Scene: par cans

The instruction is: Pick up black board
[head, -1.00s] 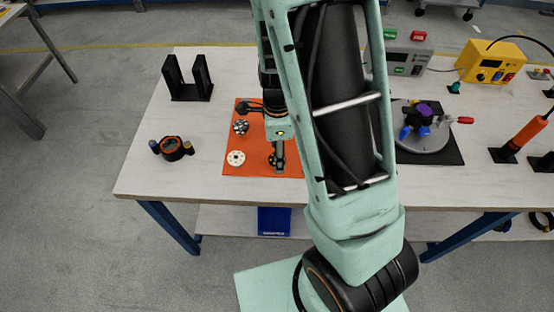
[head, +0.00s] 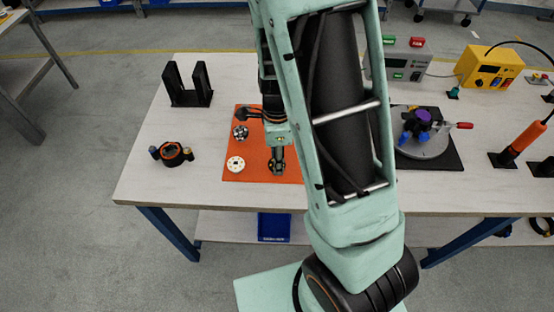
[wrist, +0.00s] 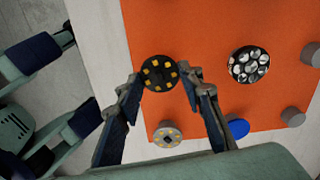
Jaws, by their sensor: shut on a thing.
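The black board is a small dark disc with yellow square pads and a hole at its centre; it shows in the wrist view (wrist: 160,73). My gripper (wrist: 163,77) is shut on it, with one fingertip at each side of its edge. In the head view my gripper (head: 278,168) is low over the orange mat (head: 233,178); the board is too small there to make out clearly. I cannot tell whether the board still touches the mat.
A white round board (head: 235,163) and a silver multi-lens disc (head: 240,132) lie on the mat. In the wrist view a blue disc (wrist: 237,128) and grey cylinders (wrist: 293,116) are nearby. A black-orange ring part (head: 172,151) and black U-shaped bracket (head: 188,87) stand left.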

